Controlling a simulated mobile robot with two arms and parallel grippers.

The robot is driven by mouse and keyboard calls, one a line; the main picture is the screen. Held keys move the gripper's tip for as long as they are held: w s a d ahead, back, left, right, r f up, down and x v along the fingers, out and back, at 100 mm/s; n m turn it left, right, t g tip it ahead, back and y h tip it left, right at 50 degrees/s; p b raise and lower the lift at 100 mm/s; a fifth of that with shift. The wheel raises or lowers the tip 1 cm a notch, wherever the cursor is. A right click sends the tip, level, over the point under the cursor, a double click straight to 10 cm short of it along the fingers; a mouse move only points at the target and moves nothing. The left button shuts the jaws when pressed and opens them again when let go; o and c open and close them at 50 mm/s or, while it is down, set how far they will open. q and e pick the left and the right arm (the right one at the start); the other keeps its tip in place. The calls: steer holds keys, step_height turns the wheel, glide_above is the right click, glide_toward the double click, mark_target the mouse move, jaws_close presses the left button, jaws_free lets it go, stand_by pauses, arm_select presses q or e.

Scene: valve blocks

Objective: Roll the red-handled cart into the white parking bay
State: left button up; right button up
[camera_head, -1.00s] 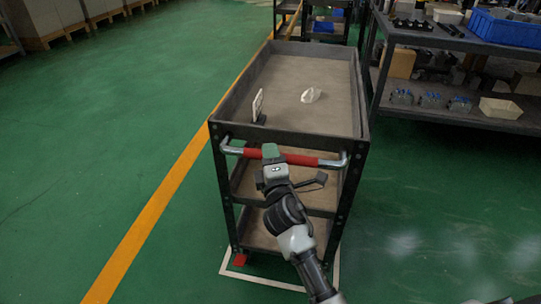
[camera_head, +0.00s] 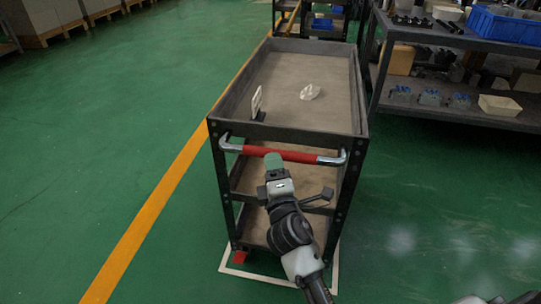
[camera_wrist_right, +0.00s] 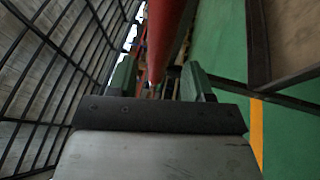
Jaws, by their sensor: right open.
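The dark cart (camera_head: 290,132) has several shelves and a red handle (camera_head: 290,156) with metal ends, facing me. Its lower end stands within the white floor outline of the parking bay (camera_head: 250,276); the outline's far part is hidden beneath the cart. My right gripper (camera_head: 273,163) is open just below and in front of the handle, left of its middle. In the right wrist view the red handle (camera_wrist_right: 168,40) shows ahead, in line with the gap between the green fingertips (camera_wrist_right: 160,80). My left gripper is not in view.
Two small pale objects (camera_head: 310,92) (camera_head: 257,102) are on the cart's top tray. A yellow floor line (camera_head: 160,200) runs along the left. A dark shelf with a blue crate (camera_head: 505,26) stands at right, and another rack (camera_head: 325,22) behind. Green floor is clear on the left.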

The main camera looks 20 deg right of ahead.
arm_select(q)
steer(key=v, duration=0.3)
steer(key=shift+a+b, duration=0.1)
steer(key=shift+b, duration=0.25)
arm_select(e)
steer(key=v, duration=0.6)
